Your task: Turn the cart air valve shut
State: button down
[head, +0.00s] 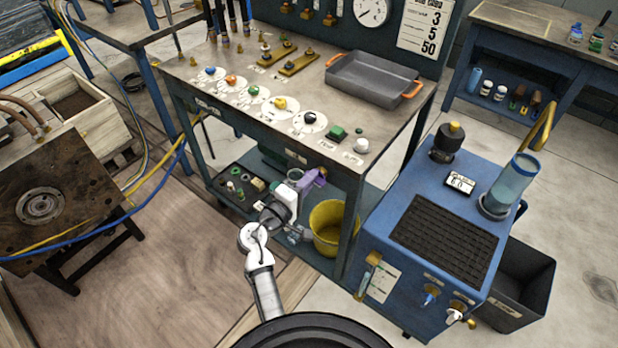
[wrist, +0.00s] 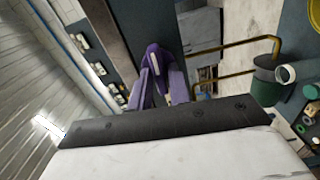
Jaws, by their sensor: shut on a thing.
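My gripper (head: 311,180), with purple fingers, is at the front of the dark steel cart (head: 272,140), below its top edge near the right front leg. The cart air valve (head: 323,172) shows as a small brass-coloured part right at the fingertips. The fingers are shut on it, and they hide most of its handle, so I cannot tell how far it is turned. In the wrist view my gripper (wrist: 156,62) shows its purple fingers close together.
A yellow bucket (head: 328,240) stands on the lower shelf, close to my gripper. A blue machine (head: 390,235) with a clear cylinder is at the right. A grey tray (head: 372,82) with orange handles lies on the cart top. Blue and yellow hoses (head: 130,213) cross at the left.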

jog(key=shift+n, duration=0.5)
jog(key=c, duration=1.5)
grip_release()
jog(key=shift+o, duration=0.2)
jog(key=b+v, duration=0.3)
jog(key=v, duration=1.1)
jog(key=shift+w, duration=0.1)
